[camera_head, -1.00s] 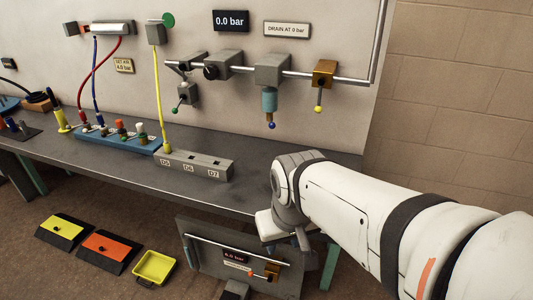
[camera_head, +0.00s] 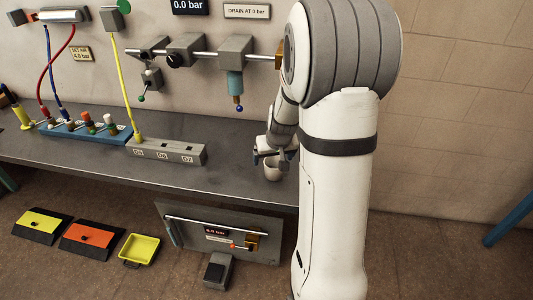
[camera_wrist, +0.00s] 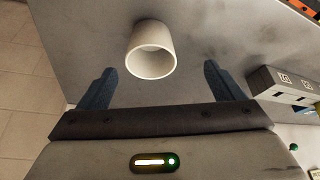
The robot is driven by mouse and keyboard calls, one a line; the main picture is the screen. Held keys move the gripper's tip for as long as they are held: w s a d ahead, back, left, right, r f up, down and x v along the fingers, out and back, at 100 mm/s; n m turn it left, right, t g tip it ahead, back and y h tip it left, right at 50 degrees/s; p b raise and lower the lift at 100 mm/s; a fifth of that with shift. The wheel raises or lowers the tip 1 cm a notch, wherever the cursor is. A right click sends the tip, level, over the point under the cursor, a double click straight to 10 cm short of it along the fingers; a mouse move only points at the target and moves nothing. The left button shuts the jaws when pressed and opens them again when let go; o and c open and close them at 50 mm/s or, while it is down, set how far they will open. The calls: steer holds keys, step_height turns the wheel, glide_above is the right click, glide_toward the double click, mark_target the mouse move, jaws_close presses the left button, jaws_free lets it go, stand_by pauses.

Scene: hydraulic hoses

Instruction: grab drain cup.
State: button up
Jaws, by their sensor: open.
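The drain cup is a small off-white cup (camera_wrist: 150,62) with a round open mouth. In the wrist view it sits on the grey bench top, ahead of the space between the two blue-grey fingers. My gripper (camera_wrist: 158,88) is open, with a finger to each side and clear gaps to the cup. In the head view the cup (camera_head: 272,172) shows in part at the bench's right end, just below my gripper (camera_head: 268,158). My arm hides some of this area.
A grey block with labelled slots (camera_head: 166,151) stands on the bench left of the cup. A pipe with valves (camera_head: 185,50) runs along the wall panel above. The bench's front edge (camera_head: 215,193) is close. A yellow tray (camera_head: 140,249) lies on the floor.

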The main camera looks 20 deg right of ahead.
mark_target(274, 166)
steer(key=shift+d+p+x, duration=0.1)
steer(key=shift+d+x, duration=0.2)
steer(key=shift+x, duration=1.25)
steer(key=shift+d+p+x, duration=0.15)
steer(key=shift+d+x, duration=0.1)
steer(key=shift+x, duration=1.3)
steer(key=shift+d+p+x, duration=0.1)
steer(key=shift+d+x, duration=0.2)
steer(key=shift+x, duration=1.25)
steer(key=shift+w+r, duration=0.15)
